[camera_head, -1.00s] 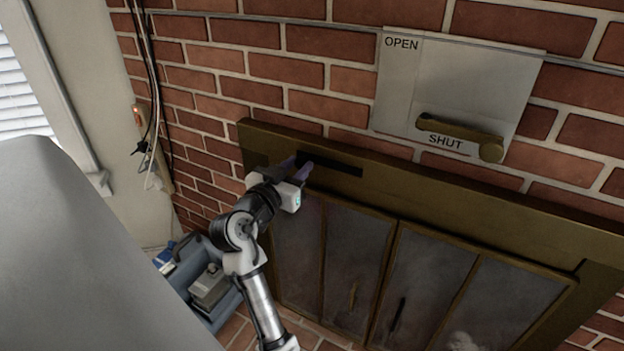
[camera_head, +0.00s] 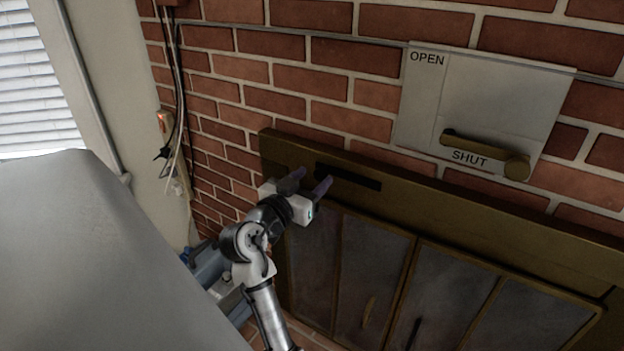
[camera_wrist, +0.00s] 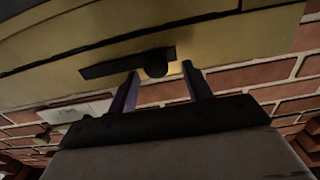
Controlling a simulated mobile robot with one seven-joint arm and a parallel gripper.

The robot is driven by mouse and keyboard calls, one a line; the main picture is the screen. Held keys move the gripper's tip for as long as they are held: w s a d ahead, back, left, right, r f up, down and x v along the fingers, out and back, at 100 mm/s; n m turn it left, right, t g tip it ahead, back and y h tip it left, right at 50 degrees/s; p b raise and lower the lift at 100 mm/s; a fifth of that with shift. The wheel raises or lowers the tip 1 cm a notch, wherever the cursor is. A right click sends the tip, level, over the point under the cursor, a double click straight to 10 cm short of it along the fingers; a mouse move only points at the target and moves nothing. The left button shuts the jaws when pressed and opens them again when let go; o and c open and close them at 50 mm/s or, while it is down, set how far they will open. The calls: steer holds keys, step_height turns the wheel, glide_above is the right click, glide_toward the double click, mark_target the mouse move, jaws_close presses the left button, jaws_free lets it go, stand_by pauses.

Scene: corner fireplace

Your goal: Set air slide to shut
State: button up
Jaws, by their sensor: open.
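The air slide shows as a dark slot (camera_head: 350,178) in the brass-coloured top rail of the fireplace front. In the wrist view the slot (camera_wrist: 105,68) has a round dark knob (camera_wrist: 157,66) near its right end. My gripper (camera_head: 312,180) is at the slot's left end in the head view, its purple fingers apart. In the wrist view the knob lies between and just beyond the fingertips of my gripper (camera_wrist: 160,71), with no clear contact. The knob cannot be made out in the head view. I see no label on the slot.
A pale wall plate (camera_head: 490,90) marked OPEN and SHUT carries a brass handle (camera_head: 485,152) by the SHUT label. Glass doors (camera_head: 375,260) are below the rail. A large grey surface (camera_head: 80,250) fills the lower left. Cables (camera_head: 178,90) hang on the brick wall.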

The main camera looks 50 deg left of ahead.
steer(key=b+v, duration=0.2)
steer(key=v, duration=1)
steer(key=shift+s+b, duration=0.4)
steer(key=shift+s, duration=0.05)
